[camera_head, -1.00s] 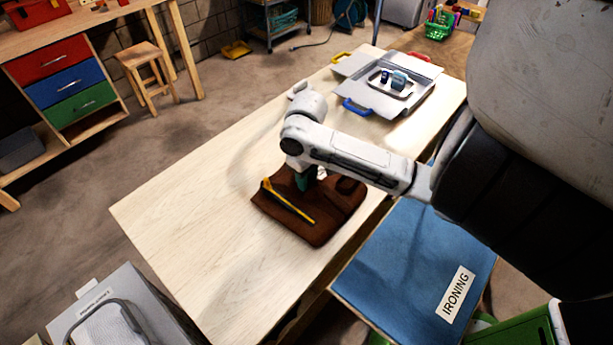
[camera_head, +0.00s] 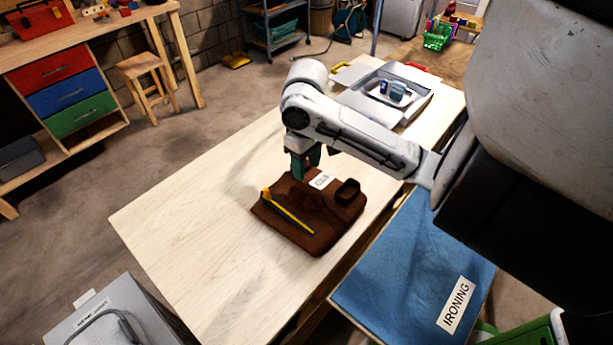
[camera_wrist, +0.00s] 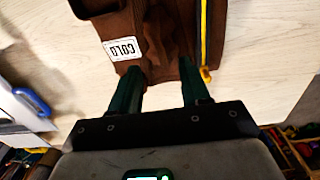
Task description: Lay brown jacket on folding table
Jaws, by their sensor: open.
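The brown jacket (camera_head: 300,229) lies folded on the pale wooden folding table (camera_head: 180,210), with a yellow strip (camera_head: 287,212) across it and a white label (camera_head: 321,181) near its far edge. My gripper (camera_head: 303,172) is above the jacket's far edge. Its two green fingers are apart with nothing held between them, and they also show in the wrist view (camera_wrist: 162,90). I cannot tell whether the fingertips touch the cloth.
A grey open case (camera_head: 412,108) with a small tray of items stands at the table's far end. A blue ironing surface (camera_head: 400,260) labelled "IRONING" adjoins the table's right side. A grey bin (camera_head: 95,325) is at the bottom left. The table's left part is bare.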

